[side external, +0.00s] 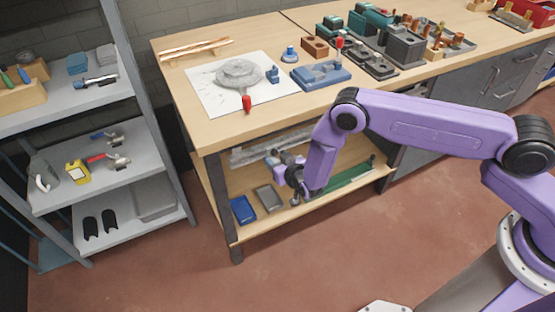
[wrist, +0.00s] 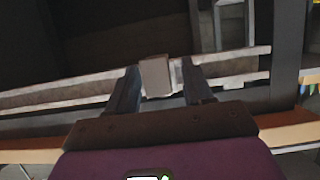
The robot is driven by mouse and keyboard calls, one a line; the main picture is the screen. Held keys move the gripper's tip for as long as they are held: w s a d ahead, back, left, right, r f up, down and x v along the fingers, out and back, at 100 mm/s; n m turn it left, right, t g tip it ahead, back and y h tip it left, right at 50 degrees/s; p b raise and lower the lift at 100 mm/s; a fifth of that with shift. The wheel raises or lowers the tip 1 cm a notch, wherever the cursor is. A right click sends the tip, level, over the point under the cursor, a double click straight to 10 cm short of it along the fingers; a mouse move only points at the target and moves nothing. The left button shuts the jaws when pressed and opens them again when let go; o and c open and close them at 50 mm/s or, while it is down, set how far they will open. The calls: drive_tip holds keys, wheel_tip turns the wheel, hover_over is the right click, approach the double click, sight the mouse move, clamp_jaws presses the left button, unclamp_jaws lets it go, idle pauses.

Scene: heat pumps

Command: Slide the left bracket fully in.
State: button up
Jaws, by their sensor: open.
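Long grey metal bracket pieces (side external: 275,146) lie at the back of the bench's lower shelf in the side view, partly hidden by my arm. In the wrist view, pale rails run across behind my fingers, one stretch on the left (wrist: 50,92) and one on the right (wrist: 232,63). I cannot tell for sure which is the left bracket. My gripper (wrist: 160,80) is open, with its two dark fingers apart. A light grey block-shaped end (wrist: 155,74) shows between the fingers; I cannot tell whether they touch it. In the side view my gripper (side external: 281,168) is over the lower shelf.
A blue tray (side external: 243,210) and a grey tray (side external: 268,198) lie on the lower shelf, left of my gripper. A green strip (side external: 350,174) lies to the right. The benchtop (side external: 190,130) is above, and a dark bench leg (side external: 222,195) stands at the left.

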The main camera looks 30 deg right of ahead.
clamp_jaws()
drive_tip(key=d, duration=1.4)
unclamp_jaws()
drive_tip(key=v, duration=1.7)
